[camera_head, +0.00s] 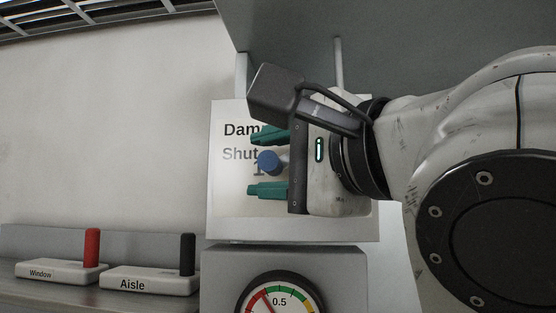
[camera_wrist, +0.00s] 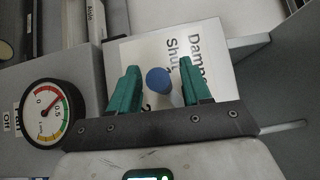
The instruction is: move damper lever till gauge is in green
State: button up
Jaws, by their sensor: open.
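The damper lever shows as a blue round knob (camera_head: 269,161) in front of a white panel (camera_head: 225,215) marked "Damp…", "Shut" and "1". The knob also shows in the wrist view (camera_wrist: 158,80). My gripper (camera_head: 256,163) has its green fingers open, one above and one below the knob in the head view. In the wrist view the fingers (camera_wrist: 159,66) stand on either side of the knob, with gaps between. The gauge (camera_head: 280,297) is below the panel, cut off by the frame. It also shows in the wrist view (camera_wrist: 46,114), where its needle points toward the red arc.
A "Window" switch with a red handle (camera_head: 92,247) and an "Aisle" switch with a black handle (camera_head: 187,254) stand on a ledge at the lower left. A grey surface (camera_head: 400,40) hangs over my arm. The wall left of the panel is clear.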

jog(key=shift+c, duration=0.3)
grip_shut()
